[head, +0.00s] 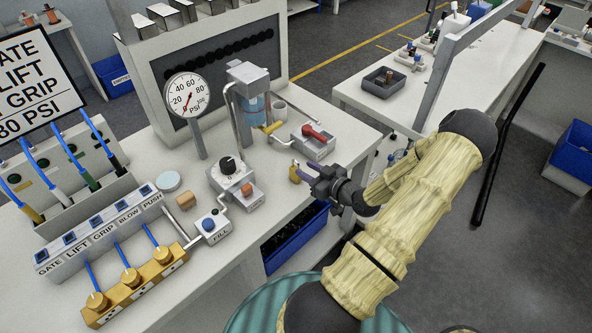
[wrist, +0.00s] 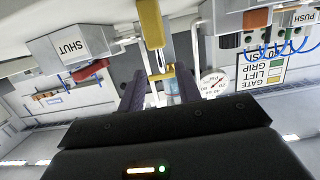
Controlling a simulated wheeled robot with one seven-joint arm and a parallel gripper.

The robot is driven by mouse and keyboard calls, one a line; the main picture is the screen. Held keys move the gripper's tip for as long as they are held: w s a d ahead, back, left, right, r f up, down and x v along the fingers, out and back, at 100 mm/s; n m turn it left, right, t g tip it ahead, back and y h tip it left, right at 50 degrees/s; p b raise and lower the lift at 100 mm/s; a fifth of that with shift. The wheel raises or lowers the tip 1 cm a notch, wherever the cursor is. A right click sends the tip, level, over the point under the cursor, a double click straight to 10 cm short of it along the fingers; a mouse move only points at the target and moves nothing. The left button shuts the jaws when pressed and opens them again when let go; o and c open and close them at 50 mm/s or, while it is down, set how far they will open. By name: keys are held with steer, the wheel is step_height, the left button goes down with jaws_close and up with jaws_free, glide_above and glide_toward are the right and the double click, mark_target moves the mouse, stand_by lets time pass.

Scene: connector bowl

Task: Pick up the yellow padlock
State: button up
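The yellow padlock (head: 294,174) stands on the white bench near its right edge, just left of my gripper (head: 310,174) in the head view. In the upside-down wrist view, the yellow padlock (wrist: 150,24) is at the top centre, with a thin grey part below it. My gripper's two dark fingers (wrist: 160,78) show a clear gap between them. The gripper is open and nothing is held. The padlock appears just ahead of the fingertips; contact cannot be told.
A box with a red lever (head: 314,141) stands behind the padlock. A dial box (head: 230,173) and a FILL button box (head: 212,224) stand to the left. A pressure gauge (head: 187,95) rises farther back. A blue bin (head: 293,236) is below the bench edge.

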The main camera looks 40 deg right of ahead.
mark_target(292, 163)
steer(key=shift+x, duration=1.25)
steer(key=shift+f+p+x, duration=0.15)
steer(key=shift+p+x, duration=0.5)
steer(key=shift+x, duration=0.65)
steer(key=shift+f+p+x, duration=0.2)
steer(key=shift+p+x, duration=0.4)
steer(key=shift+x, duration=0.7)
steer(key=shift+s+a, duration=0.1)
steer(key=shift+c, duration=0.4)
jaws_close()
